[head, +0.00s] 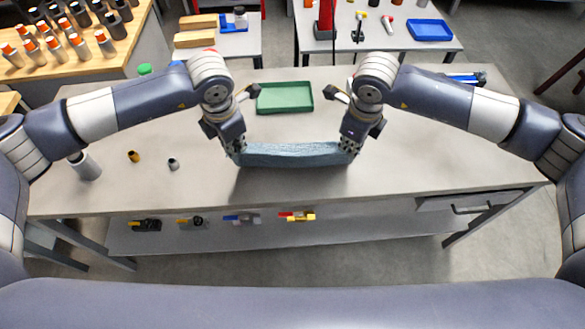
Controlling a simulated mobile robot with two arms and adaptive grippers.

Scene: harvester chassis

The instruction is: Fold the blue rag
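The blue rag (292,155) is a grey-blue strip stretched left to right above the middle of the grey table. My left gripper (238,150) is at the rag's left end and appears shut on it. My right gripper (348,148) is at the rag's right end and appears shut on it. The rag hangs between the two grippers with a shadow on the table below. Its far side is hidden, so I cannot tell how many layers it has.
A green tray (285,97) lies on the table just behind the rag. A grey-white cylinder (85,166), a small yellow part (133,157) and a small metal part (173,164) stand at the left. Several tools lie on the lower shelf (350,236).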

